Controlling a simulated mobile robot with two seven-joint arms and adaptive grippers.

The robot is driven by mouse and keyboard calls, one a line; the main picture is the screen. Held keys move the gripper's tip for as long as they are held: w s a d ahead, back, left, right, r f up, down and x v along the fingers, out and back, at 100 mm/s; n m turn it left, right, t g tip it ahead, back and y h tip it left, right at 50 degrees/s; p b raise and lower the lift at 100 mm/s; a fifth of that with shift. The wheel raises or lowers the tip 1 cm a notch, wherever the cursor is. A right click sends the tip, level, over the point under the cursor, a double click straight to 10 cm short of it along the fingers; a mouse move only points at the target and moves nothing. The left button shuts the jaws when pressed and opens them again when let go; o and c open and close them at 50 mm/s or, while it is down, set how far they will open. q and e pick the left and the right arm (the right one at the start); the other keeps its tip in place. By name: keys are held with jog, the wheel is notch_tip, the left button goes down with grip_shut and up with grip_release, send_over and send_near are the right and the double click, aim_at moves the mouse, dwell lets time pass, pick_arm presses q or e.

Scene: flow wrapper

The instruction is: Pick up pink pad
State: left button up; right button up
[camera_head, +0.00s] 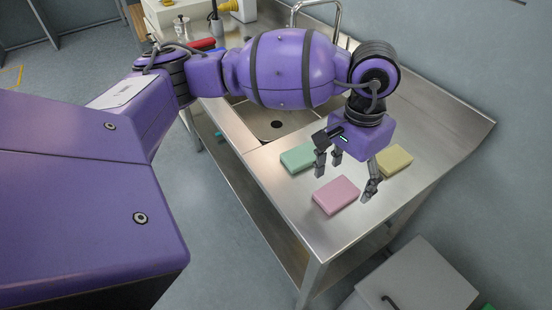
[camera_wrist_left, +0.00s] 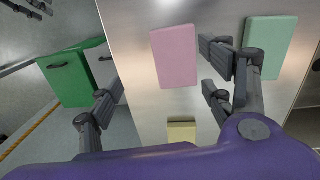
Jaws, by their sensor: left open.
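The pink pad (camera_head: 336,195) lies flat on the steel counter (camera_head: 300,222), near its front end. It also shows in the left wrist view (camera_wrist_left: 174,57), between the spread fingers and beyond them. My left gripper (camera_head: 346,178) is open and empty above the counter, over and just behind the pink pad. It does not visibly touch the pad. A green pad (camera_head: 297,158) lies to the left of the gripper. A yellow pad (camera_head: 395,161) lies to its right; in the left wrist view the yellow pad (camera_wrist_left: 182,132) is partly hidden by my wrist.
A sink (camera_head: 277,125) with a tap (camera_head: 316,14) is set in the counter behind the pads, partly hidden by my left arm. A grey cabinet (camera_head: 420,275) stands on the floor beyond the counter's front end. A wall runs along the right.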

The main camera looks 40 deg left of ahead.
aim_at(337, 192)
pick_arm(q)
jog(key=shift+w+a+r+y, duration=0.3)
jog(key=shift+w+a+r, duration=0.05)
jog(key=shift+w+a, duration=0.2)
jog(key=shift+w+a+f, duration=0.1)
jog(key=shift+a+f, duration=0.05)
jog(key=shift+f, duration=0.1)
notch_tip(337, 192, down, 7)
jog(key=shift+r+p, duration=0.1)
jog(key=shift+p, duration=0.55)
jog(key=c, duration=1)
